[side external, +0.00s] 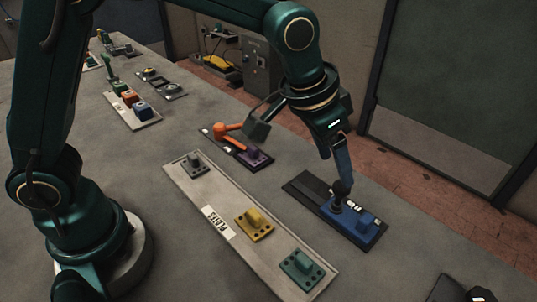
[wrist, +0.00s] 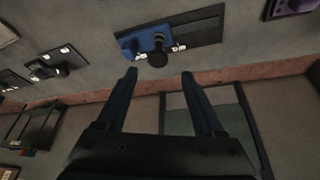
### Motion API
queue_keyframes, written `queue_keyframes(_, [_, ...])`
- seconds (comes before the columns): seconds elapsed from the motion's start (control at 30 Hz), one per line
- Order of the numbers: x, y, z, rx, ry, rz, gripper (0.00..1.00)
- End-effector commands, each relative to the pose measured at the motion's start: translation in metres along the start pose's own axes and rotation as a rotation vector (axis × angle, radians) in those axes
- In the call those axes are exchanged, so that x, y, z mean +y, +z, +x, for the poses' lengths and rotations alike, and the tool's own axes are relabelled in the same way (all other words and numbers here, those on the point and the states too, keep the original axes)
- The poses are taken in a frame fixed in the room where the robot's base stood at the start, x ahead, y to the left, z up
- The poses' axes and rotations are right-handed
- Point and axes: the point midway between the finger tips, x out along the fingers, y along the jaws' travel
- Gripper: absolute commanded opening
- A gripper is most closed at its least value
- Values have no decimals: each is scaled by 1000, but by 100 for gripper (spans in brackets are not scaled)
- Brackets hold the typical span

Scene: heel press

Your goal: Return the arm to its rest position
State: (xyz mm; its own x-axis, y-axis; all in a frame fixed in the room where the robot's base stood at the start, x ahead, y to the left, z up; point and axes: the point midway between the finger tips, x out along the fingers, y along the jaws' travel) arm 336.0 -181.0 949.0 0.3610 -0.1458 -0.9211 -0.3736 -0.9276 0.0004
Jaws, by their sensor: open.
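My gripper (side external: 342,165) is at the right of the side view, above the dark base plate (side external: 301,188) that carries a blue block (side external: 368,220) and a black-knobbed lever (side external: 341,190). In the side view its fingertips overlap the knob, and contact cannot be told there. In the wrist view the two fingers of my gripper (wrist: 160,88) are spread with nothing between them. The blue block (wrist: 130,43) and the black knob (wrist: 158,58) lie beyond the fingertips, apart from them.
More fixtures line the far left. Bare table lies between the boards.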

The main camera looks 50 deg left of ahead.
Motion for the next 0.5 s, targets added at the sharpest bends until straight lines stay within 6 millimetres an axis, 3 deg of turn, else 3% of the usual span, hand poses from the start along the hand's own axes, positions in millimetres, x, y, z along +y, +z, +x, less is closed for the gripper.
queue_keyframes(0.13, [-19, -12, -33, 84, -21, -46, 70])
queue_keyframes(0.23, [-37, -7, -64, 136, -45, -92, 70])
queue_keyframes(0.37, [-57, 17, -99, 179, -80, -153, 70])
queue_keyframes(0.5, [-70, 52, -126, 205, -117, -215, 70])
